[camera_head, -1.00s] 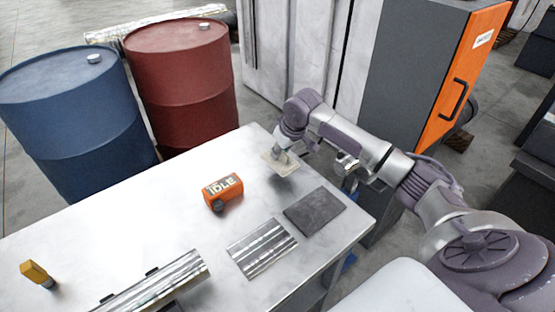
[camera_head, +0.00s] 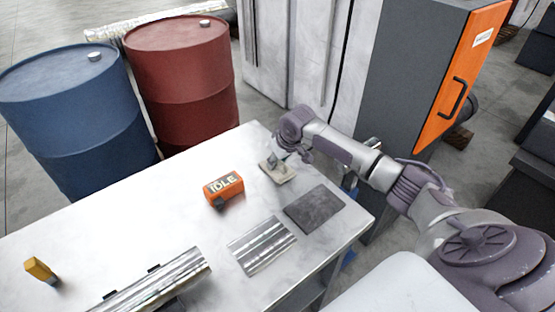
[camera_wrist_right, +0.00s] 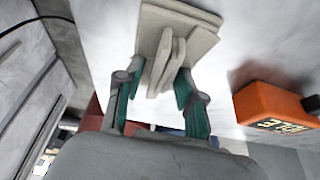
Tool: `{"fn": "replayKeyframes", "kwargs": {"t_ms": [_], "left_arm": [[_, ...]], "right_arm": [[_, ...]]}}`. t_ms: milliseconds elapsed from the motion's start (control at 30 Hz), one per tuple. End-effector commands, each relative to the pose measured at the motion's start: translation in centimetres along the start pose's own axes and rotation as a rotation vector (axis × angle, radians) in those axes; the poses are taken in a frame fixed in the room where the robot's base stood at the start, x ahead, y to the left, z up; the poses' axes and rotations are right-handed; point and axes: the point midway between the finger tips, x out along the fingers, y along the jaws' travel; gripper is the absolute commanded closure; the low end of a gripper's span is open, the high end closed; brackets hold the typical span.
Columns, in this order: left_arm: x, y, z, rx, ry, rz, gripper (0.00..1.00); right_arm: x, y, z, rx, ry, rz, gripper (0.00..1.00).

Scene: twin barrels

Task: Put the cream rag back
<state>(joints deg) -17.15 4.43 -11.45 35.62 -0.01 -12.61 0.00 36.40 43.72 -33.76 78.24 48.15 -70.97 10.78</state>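The cream rag (camera_head: 284,177) lies at the far right part of the white table, with a raised fold in its middle. In the right wrist view the rag (camera_wrist_right: 185,22) shows its flat part and the fold standing between my fingers. My right gripper (camera_head: 277,163) is low over the rag, its fingers on either side of the fold. In the wrist view the teal pads of the right gripper (camera_wrist_right: 162,85) stand apart, with a gap beside the fold, so it looks open. My left gripper is not in view.
A dark square mat (camera_head: 314,209) and a ribbed metal plate (camera_head: 262,246) lie nearer. A yellow-handled item (camera_head: 41,270) stands at left. Blue (camera_head: 75,115) and red (camera_head: 182,80) barrels stand behind the table (camera_head: 130,215).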

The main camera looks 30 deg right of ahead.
Motion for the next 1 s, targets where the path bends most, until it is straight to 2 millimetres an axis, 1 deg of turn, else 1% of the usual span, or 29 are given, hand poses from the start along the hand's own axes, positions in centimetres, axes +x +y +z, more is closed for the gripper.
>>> {"fn": "replayKeyframes", "kwargs": {"t_ms": [300, 367, 433, 567, 800, 900, 1000], "left_arm": [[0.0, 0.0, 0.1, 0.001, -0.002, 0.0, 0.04], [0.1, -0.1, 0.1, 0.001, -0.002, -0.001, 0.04], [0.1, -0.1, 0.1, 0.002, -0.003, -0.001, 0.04], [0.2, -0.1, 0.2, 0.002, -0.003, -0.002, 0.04], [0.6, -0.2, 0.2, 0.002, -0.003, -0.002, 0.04], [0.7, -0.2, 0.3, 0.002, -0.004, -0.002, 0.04], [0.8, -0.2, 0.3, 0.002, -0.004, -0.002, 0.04]], "right_arm": [[-0.1, 0.0, -0.1, 0.0, 0.001, 0.0, 0.55], [-0.4, 0.0, -0.2, -0.001, 0.002, 0.0, 0.55], [-1.2, 0.1, -0.2, 0.0, 0.002, 0.001, 0.55], [-3.5, 0.1, -0.2, -0.002, 0.004, 0.001, 0.55], [-8.7, 0.1, -0.2, -0.002, 0.004, 0.001, 0.55], [-10.4, 0.1, -0.2, 0.0, 0.003, 0.001, 0.55], [-11.5, 0.0, -0.2, -0.001, 0.002, -0.001, 0.55]]}}
